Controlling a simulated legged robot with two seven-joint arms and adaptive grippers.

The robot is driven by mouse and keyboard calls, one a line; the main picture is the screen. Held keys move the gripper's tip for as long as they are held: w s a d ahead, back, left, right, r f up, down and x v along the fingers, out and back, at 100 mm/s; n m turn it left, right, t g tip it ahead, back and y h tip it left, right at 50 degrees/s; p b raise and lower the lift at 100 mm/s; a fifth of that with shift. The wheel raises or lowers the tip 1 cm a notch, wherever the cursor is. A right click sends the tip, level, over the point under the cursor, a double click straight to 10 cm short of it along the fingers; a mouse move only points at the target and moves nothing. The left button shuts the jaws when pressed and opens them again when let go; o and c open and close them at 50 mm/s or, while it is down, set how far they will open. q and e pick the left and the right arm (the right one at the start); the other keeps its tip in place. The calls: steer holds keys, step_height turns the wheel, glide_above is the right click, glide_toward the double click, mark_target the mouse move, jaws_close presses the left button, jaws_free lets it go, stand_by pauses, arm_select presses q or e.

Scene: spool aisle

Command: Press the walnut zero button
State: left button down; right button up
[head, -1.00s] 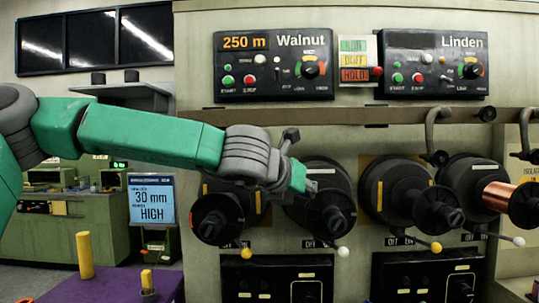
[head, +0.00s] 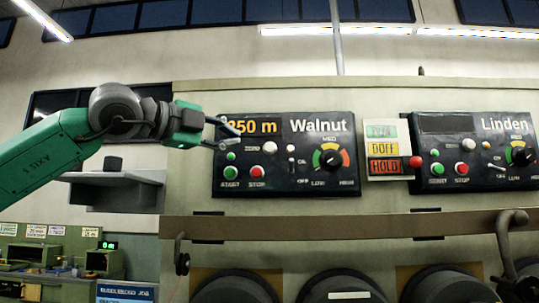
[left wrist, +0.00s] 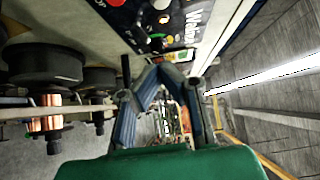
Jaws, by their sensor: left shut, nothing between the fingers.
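The Walnut panel (head: 285,180) is a black control box on the machine front, with a 250 m display at its top left. Its zero button (head: 270,147) is white and round, beside the ZERO label and above the red stop button (head: 257,171). My left gripper (head: 230,130) is shut and empty. Its fingertips overlap the panel's upper left corner and the display's edge, left of and slightly above the zero button, apart from it in the picture. In the left wrist view the shut fingers (left wrist: 158,70) point towards the panel (left wrist: 140,22). My right gripper is not in view.
The Linden panel (head: 478,185) stands to the right, past a RUN/DOFF/HOLD sign (head: 384,149) with a red knob. A rail (head: 340,227) runs below the panels, with large dark spools (head: 345,285) under it. A grey shelf (head: 110,185) is at left.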

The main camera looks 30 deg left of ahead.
arm_select(q)
steer(key=a, duration=0.2)
steer(key=p, duration=0.3)
glide_toward(270, 151)
steer(key=w+d, duration=0.4)
steer(key=d, duration=0.1)
steer(key=w+a, duration=0.1)
steer(key=w+a+p, duration=0.1)
steer(key=shift+w+f+p, duration=0.1)
steer(key=shift+w+p, duration=0.2)
steer(key=shift+w, duration=0.1)
steer(key=shift+w+a+f, duration=0.15)
steer(key=shift+w+a, duration=0.05)
steer(key=shift+a, duration=0.45)
steer(key=shift+d, duration=0.3)
steer(key=shift+w+a+p, duration=0.15)
steer(key=shift+w+p, duration=0.3)
steer(key=shift+w, duration=0.2)
steer(key=shift+s+r, duration=0.15)
steer(key=shift+r, duration=0.1)
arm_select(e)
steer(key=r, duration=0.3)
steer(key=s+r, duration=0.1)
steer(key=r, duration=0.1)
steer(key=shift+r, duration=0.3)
